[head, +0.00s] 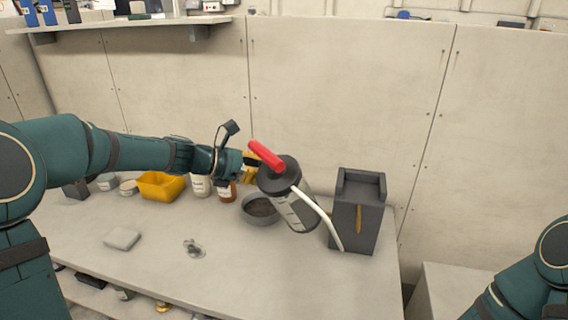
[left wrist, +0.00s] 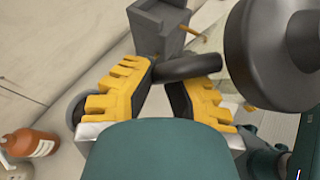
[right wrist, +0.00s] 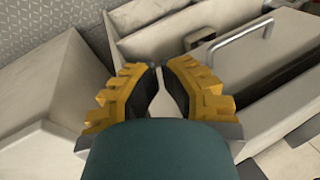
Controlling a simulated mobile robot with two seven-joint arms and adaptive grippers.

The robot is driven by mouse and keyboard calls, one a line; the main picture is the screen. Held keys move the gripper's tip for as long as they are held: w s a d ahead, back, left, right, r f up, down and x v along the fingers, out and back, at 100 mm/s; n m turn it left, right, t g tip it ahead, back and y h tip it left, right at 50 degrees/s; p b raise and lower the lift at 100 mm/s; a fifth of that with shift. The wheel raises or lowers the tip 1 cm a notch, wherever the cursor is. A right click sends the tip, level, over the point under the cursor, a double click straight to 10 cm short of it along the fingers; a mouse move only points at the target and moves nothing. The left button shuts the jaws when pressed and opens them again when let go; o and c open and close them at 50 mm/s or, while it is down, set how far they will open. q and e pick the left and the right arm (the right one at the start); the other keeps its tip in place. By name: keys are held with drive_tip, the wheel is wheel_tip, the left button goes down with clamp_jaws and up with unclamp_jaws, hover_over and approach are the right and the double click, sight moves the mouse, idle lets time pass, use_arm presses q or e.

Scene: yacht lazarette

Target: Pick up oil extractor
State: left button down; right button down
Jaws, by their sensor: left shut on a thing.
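The oil extractor is a tilted clear cylinder (head: 294,213) with a black cap (head: 279,176), a red handle (head: 266,155) and a white tube curving down to the right. My left gripper (head: 251,167) is at its cap end and shut on it. In the left wrist view, my left gripper (left wrist: 164,76) has a dark bar-like part between its fingers, and a large dark round part (left wrist: 262,50) fills the upper right. I cannot tell whether the cylinder's lower end touches the bench. My right gripper (right wrist: 165,68) has its fingertips together with nothing visible between them.
A grey pad (head: 122,238) lies front left. The front middle is mostly clear.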

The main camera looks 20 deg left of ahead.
use_arm(q)
drive_tip(key=shift+s+a+r, duration=0.1)
drive_tip(key=shift+s+a, duration=1.6)
drive_tip(key=shift+s, duration=0.1)
drive_tip(key=g+y+p, duration=0.3)
drive_tip(key=y+p, duration=0.1)
drive_tip(key=p, duration=0.9)
drive_tip(key=shift+n+g, duration=0.3)
